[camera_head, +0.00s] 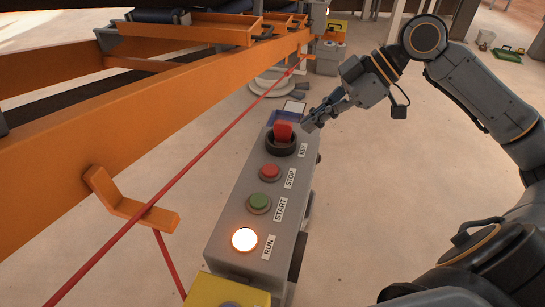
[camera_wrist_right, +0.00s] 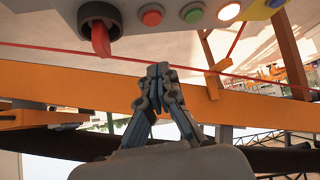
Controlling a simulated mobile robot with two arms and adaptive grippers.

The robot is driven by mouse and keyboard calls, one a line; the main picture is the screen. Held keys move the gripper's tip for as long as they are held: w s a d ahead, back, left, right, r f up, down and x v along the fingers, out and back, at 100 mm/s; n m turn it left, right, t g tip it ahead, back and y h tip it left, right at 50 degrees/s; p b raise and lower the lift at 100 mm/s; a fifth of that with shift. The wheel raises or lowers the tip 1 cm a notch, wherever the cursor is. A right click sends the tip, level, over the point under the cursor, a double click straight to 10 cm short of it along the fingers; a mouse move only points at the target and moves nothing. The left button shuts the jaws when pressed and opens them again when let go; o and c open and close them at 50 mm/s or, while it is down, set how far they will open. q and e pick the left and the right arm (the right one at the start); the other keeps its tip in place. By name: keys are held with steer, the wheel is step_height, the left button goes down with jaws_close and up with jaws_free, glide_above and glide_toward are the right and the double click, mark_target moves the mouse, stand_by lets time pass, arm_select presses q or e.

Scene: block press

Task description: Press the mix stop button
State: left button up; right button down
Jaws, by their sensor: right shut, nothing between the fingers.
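A grey control box (camera_head: 233,200) stands in the middle of the head view. Its top carries a red STOP button (camera_head: 270,172), a green START button (camera_head: 259,202), a glowing RUN lamp (camera_head: 244,239) and a red KEY switch (camera_head: 283,132) in a black ring. The red stop button also shows in the right wrist view (camera_wrist_right: 152,15), between the key switch and the green button. My right gripper (camera_head: 309,124) is shut and empty, close to the key end of the box, right of the key. Its closed fingertips show in the wrist view (camera_wrist_right: 158,72), apart from the buttons. My left gripper is out of view.
An orange beam (camera_head: 150,130) runs along the left, with a red cord (camera_head: 197,157) beside the box. An orange bracket (camera_head: 130,207) sticks out at the left. A yellow box part (camera_head: 225,290) is at the near end.

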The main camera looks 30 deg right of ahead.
steer(key=p, duration=0.4)
glide_above(265, 170)
steer(key=s+d, duration=0.1)
steer(key=d, duration=0.2)
steer(key=f, duration=0.6)
steer(key=shift+s+a+f, duration=0.15)
steer(key=shift+a+f, duration=0.1)
steer(key=shift+f, duration=0.05)
step_height(265, 170, down, 4)
steer(key=shift+r+p, duration=0.15)
steer(key=shift+p, duration=0.15)
steer(key=shift+f, duration=0.45)
steer(key=shift+f, duration=0.1)
